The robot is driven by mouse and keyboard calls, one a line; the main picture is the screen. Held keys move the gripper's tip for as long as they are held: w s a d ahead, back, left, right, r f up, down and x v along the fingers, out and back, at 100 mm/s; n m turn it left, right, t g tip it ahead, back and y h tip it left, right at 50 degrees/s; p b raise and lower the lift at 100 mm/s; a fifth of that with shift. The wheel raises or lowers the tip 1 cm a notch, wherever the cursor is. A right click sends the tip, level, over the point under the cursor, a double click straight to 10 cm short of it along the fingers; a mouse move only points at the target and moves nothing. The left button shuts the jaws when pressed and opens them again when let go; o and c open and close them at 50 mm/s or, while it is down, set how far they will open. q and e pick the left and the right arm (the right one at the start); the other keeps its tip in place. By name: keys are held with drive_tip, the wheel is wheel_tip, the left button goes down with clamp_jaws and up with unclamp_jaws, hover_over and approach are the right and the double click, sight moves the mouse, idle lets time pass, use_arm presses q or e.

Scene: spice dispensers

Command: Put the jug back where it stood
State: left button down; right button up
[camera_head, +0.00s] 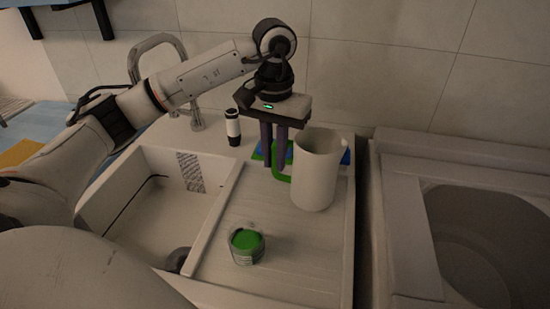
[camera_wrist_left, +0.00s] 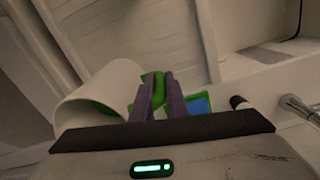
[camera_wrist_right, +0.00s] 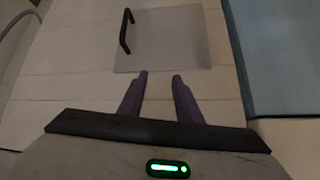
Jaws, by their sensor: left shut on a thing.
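The jug (camera_head: 318,170) is a tall off-white cylinder with a green handle (camera_head: 281,175). It is upright over the ribbed drainboard at the back right of the sink, close to a blue and green flat piece (camera_head: 346,157). I cannot tell whether its base touches the board. My left gripper (camera_head: 274,160) points down and is shut on the handle. The left wrist view shows the purple fingers (camera_wrist_left: 158,98) around the green handle, with the jug (camera_wrist_left: 98,95) beside them. My right gripper (camera_wrist_right: 160,75) shows only in its own wrist view, fingers apart, with nothing between them.
A glass with green contents (camera_head: 246,246) stands on the front of the drainboard (camera_head: 300,255). A white and black bottle (camera_head: 233,127) stands behind the sink basin (camera_head: 150,215), near the tap (camera_head: 150,42). A round basin (camera_head: 480,240) lies at the right.

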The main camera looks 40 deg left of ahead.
use_arm(q)
drive_tip(key=shift+w+f, duration=0.1)
drive_tip(key=shift+f, duration=0.3)
drive_tip(key=shift+f, duration=0.15)
drive_tip(key=c, duration=1.7)
unclamp_jaws()
drive_tip(key=shift+c, duration=0.2)
drive_tip(key=shift+r, duration=0.25)
wheel_tip(320, 180, up, 12)
drive_tip(key=shift+f+p, duration=0.15)
drive_tip(key=shift+p, duration=0.7)
